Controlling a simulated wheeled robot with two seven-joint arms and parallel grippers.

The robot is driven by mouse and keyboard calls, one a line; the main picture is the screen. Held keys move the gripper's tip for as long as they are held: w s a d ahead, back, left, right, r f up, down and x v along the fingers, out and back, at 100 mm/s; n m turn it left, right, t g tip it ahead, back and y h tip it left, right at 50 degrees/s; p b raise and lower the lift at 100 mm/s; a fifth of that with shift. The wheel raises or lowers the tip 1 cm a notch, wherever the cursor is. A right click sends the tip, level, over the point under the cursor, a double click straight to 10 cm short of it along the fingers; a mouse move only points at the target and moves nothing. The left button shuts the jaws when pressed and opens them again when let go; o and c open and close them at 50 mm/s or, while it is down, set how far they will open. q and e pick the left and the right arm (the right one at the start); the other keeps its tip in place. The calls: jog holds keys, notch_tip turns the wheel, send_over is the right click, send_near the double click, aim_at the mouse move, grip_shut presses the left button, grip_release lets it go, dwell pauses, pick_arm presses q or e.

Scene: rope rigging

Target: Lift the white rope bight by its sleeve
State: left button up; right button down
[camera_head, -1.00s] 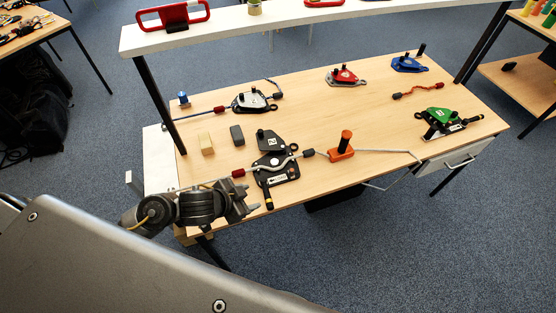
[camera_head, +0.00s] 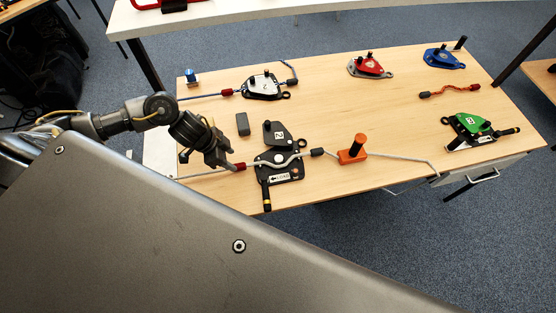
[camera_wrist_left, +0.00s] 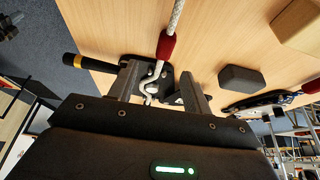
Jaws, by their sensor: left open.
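The white rope (camera_head: 290,161) lies over the black pulley plate (camera_head: 278,137) on the table. It has a red sleeve (camera_head: 240,167) on the left of the plate and a dark sleeve (camera_head: 317,152) on the right. My left gripper (camera_head: 227,160) is open just left of the red sleeve, above the table. In the left wrist view the red sleeve (camera_wrist_left: 166,46) lies beyond the open fingers (camera_wrist_left: 160,74), and a rope bend (camera_wrist_left: 151,87) shows between them. I cannot tell whether they touch it. My right gripper is out of view.
An orange block with a post (camera_head: 353,152) stands right of the plate. A silver pulley (camera_head: 263,86), red pulley (camera_head: 370,66), blue pulley (camera_head: 444,59) and green device (camera_head: 472,128) spread over the table. The middle is clear.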

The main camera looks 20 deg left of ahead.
aim_at(242, 165)
pick_arm(q)
jog(key=shift+w+d+f, duration=0.25)
jog(key=shift+w+f, duration=0.7)
jog(key=shift+w, duration=0.05)
jog(key=shift+s+f, duration=0.15)
jog(key=shift+s, duration=0.05)
jog(key=shift+d+f, duration=0.25)
jog(key=shift+f, duration=0.3)
jog(key=shift+d+f, duration=0.2)
jog(key=shift+f, duration=0.3)
jog(key=x, duration=0.2)
jog(key=shift+w+f, duration=0.2)
jog(key=shift+f, duration=0.05)
jog(key=shift+s, duration=0.15)
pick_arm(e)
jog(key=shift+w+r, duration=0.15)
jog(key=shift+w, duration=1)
pick_arm(q)
jog(key=shift+c, duration=0.7)
jog(key=c, duration=0.5)
jog(key=shift+r, duration=0.1)
grip_shut()
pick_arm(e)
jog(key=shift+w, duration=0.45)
